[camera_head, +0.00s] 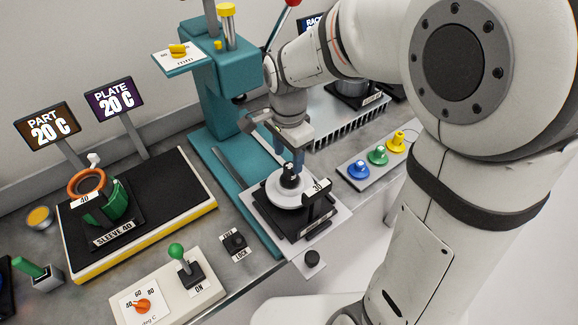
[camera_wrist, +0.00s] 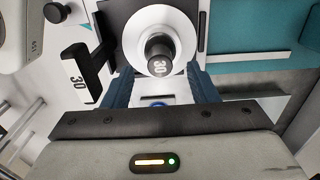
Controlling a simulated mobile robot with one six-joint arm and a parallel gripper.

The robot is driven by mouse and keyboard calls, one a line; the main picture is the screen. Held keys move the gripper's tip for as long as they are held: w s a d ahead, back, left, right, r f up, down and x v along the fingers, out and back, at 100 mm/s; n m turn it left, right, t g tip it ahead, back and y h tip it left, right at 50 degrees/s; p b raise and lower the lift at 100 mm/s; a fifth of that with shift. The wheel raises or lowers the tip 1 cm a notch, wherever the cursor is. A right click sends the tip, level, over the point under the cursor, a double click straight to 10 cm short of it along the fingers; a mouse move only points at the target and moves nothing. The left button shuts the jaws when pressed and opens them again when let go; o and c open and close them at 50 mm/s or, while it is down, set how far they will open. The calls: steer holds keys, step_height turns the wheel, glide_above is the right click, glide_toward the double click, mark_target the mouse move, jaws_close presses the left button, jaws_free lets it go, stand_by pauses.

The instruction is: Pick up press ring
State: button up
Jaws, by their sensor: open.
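The white disc with an upright black knob marked 30, which looks like the press ring (camera_head: 284,196), sits on a black fixture (camera_head: 316,226) under the teal press. In the wrist view the same ring (camera_wrist: 140,30) shows from above, at top centre, with its knob in the middle. My gripper (camera_head: 285,163) points down over it, close above the knob. In the wrist view the dark blue fingers of my gripper (camera_wrist: 160,85) are apart, one on each side of the ring's lower half, with nothing held. Whether a finger touches the ring cannot be told.
The teal press (camera_head: 222,90) stands just behind my gripper. A black tag marked 30 (camera_head: 317,187) rises at the fixture's front right. A hot plate (camera_head: 165,185) with a green sleeve and orange ring lies left. A button panel (camera_head: 378,157) is right; a lever box (camera_head: 167,292) is in front.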

mark_target(290, 166)
steer(key=f, duration=0.3)
steer(key=f+p, duration=0.1)
steer(key=f, duration=0.2)
steer(key=shift+w+d, duration=0.1)
steer(key=shift+d, duration=0.1)
steer(key=shift+r, duration=0.1)
steer(key=shift+c, duration=0.5)
jaws_close()
